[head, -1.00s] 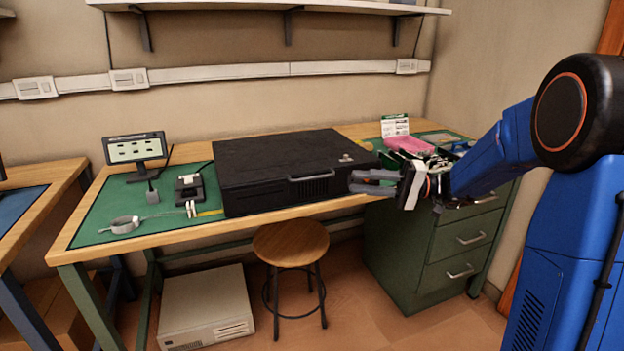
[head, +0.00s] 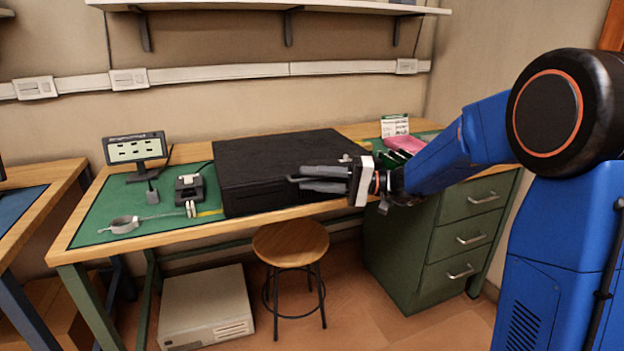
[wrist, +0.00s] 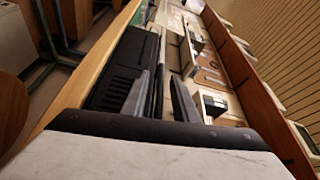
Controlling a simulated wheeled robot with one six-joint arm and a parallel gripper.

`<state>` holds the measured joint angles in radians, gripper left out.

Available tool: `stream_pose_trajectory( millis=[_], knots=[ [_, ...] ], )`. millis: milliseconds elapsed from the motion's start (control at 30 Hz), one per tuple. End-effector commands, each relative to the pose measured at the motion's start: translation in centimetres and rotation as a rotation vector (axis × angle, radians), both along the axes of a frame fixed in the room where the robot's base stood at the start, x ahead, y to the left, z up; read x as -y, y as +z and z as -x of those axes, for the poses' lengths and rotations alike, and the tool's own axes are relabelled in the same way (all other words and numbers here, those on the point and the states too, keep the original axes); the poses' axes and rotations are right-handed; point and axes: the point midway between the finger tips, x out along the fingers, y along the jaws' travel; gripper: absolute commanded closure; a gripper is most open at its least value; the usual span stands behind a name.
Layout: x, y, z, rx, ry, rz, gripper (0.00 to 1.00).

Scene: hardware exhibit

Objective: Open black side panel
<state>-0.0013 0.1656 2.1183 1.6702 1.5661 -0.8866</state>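A wide, flat black case (head: 255,160) lies on the workbench, and its front black side panel (head: 255,196) faces me and looks closed. A bar handle (head: 292,180) is on the right part of that panel, mostly hidden behind my fingers in the head view. My gripper (head: 302,179) is level with the handle, its fingers pointing left along the panel. In the wrist view my gripper (wrist: 158,90) has its two grey fingers apart, with a thin dark bar between them that looks like the handle. I cannot tell whether either finger touches it.
A round wooden stool (head: 290,243) stands before the bench, below the case. A green drawer cabinet (head: 410,245) is under the bench at right. A small monitor (head: 135,150) and tools lie on the green mat (head: 95,225) at left. A beige computer case (head: 205,305) is on the floor.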

Motion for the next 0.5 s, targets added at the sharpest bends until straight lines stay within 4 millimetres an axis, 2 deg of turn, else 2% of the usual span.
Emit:
stream_pose_trajectory(
  millis=[267, 300, 400, 500],
  knots=[
    [-0.19, 0.03, 0.00, 0.000, 0.000, 0.000, 0.74],
    [-0.18, 0.02, 0.00, 0.000, 0.000, 0.000, 0.76],
    [-0.17, 0.02, 0.00, 0.000, 0.000, 0.000, 1.00],
    [-0.17, 0.02, 0.00, 0.000, 0.000, 0.000, 1.00]
  ],
)
